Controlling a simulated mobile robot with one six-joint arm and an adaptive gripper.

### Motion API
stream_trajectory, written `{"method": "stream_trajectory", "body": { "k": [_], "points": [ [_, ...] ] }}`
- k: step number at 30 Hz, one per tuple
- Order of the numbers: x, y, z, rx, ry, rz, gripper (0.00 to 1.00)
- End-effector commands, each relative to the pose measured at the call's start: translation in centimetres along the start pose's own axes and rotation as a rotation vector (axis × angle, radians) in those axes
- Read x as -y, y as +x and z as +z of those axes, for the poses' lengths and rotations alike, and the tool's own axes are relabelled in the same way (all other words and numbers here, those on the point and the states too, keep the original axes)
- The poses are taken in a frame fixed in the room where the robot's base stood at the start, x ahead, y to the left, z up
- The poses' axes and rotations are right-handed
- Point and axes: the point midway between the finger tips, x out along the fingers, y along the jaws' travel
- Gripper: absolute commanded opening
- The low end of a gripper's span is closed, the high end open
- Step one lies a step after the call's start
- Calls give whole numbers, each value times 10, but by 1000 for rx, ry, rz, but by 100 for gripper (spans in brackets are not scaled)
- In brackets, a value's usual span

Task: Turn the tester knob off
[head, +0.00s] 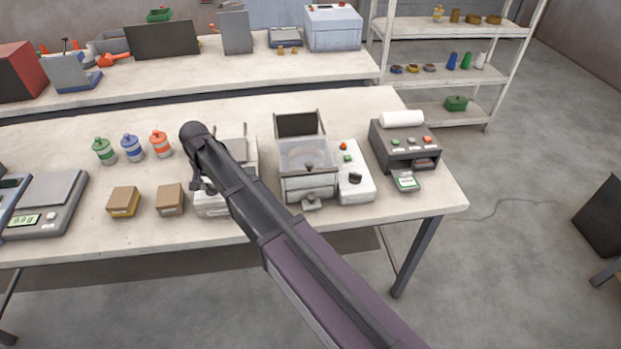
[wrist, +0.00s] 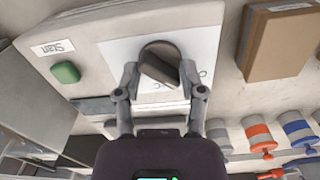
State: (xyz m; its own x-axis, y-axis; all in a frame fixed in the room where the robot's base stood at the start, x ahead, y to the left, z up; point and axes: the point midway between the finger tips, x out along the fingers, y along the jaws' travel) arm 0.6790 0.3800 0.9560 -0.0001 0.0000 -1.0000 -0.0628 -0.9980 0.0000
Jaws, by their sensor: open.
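The tester (head: 210,203) is a white device on the front bench, mostly hidden behind my arm in the head view. In the wrist view its white panel (wrist: 205,40) carries a round dark knob (wrist: 160,62) with a raised bar, lying slantwise from upper left to lower right. A mark like an "O" shows to the right of the knob. My gripper (wrist: 159,76) is open, with one finger on each side of the knob's lower part. I cannot tell whether the fingers touch it. The knob is hidden in the head view, where my gripper (head: 197,186) points down at the tester.
A green button (wrist: 65,72) labelled "Start" sits left of the knob in the wrist view. A brown box (head: 170,199) stands close beside the tester. Green, blue and orange bottles (head: 132,148) stand behind. A clear-walled machine (head: 308,187) with a control box (head: 352,187) stands to the right.

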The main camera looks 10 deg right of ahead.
Motion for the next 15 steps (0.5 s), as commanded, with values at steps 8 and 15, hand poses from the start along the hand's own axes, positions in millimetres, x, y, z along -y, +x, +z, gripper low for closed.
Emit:
{"method": "stream_trajectory", "body": {
  "k": [8, 15],
  "points": [
    [0, 0, 0, 0, 183, 0, 51],
    [0, 0, 0, 0, 344, 0, 51]
  ]
}}
